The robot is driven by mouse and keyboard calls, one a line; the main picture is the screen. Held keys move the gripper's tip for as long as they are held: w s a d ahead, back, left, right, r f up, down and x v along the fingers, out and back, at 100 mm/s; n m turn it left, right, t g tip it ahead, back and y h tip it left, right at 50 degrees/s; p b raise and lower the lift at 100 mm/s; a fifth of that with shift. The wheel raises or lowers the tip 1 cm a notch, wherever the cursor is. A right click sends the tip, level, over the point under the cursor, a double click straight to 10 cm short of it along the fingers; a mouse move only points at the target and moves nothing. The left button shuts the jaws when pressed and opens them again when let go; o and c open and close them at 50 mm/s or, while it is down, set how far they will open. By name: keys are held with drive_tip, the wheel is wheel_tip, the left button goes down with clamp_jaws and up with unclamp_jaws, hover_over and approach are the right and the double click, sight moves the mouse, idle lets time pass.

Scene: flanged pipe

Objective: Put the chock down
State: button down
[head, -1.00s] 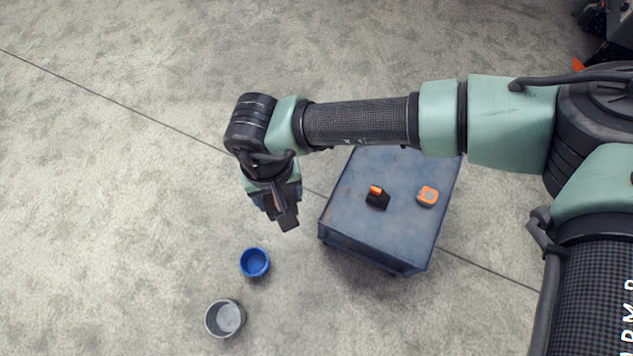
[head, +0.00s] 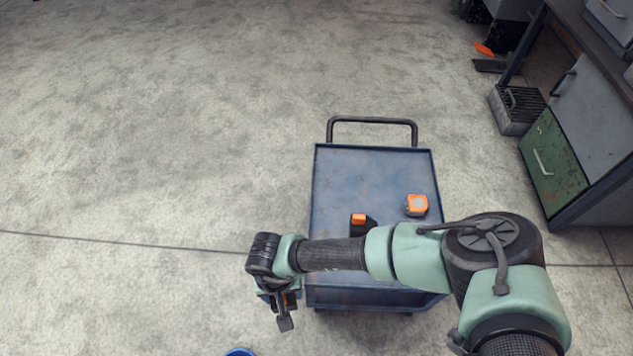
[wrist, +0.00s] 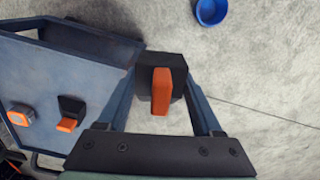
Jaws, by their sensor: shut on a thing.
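My gripper (wrist: 161,82) is shut on a chock (wrist: 161,92), a dark block with an orange bar. In the wrist view the chock sits between the two fingers, above the concrete floor and beside the blue cart's edge. In the head view my gripper (head: 284,312) hangs just left of the cart's near-left corner, and the held chock is mostly hidden there. A second, similar black and orange chock (head: 360,223) rests on the cart top, partly behind my arm. It also shows in the wrist view (wrist: 71,113).
The blue cart (head: 330,180) has a black handle at its far end. An orange and grey tape measure (head: 416,205) lies on its top. A blue cup (wrist: 211,11) stands on the floor. Cabinets (head: 550,160) line the right. Floor left of the cart is clear.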

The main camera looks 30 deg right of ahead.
drive_tip(key=s+d+f+m+b, duration=0.1)
drive_tip(key=s+f+b, duration=0.1)
drive_tip(key=f+b, duration=0.8)
drive_tip(key=s+d+f+b, duration=0.1)
drive_tip(key=s+f+b, duration=0.2)
drive_tip(key=f+b, duration=0.8)
drive_tip(key=s+d+f+m+b, duration=0.1)
drive_tip(key=s+f+b, duration=0.2)
drive_tip(key=f+b, duration=0.7)
drive_tip(key=shift+d+f+m+b, duration=0.1)
drive_tip(key=shift+f+m+b, duration=0.1)
drive_tip(key=shift+f, duration=4.3)
drive_tip(key=shift+d+f+m+b, duration=0.1)
drive_tip(key=shift+f+b, duration=0.05)
drive_tip(key=shift+f, duration=4.35)
drive_tip(key=shift+f, duration=0.15)
drive_tip(key=shift+c, duration=0.2)
unclamp_jaws()
wheel_tip(320, 180, up, 12)
drive_tip(key=p, duration=0.9)
drive_tip(key=shift+r+p, duration=0.2)
drive_tip(key=shift+p, duration=0.15)
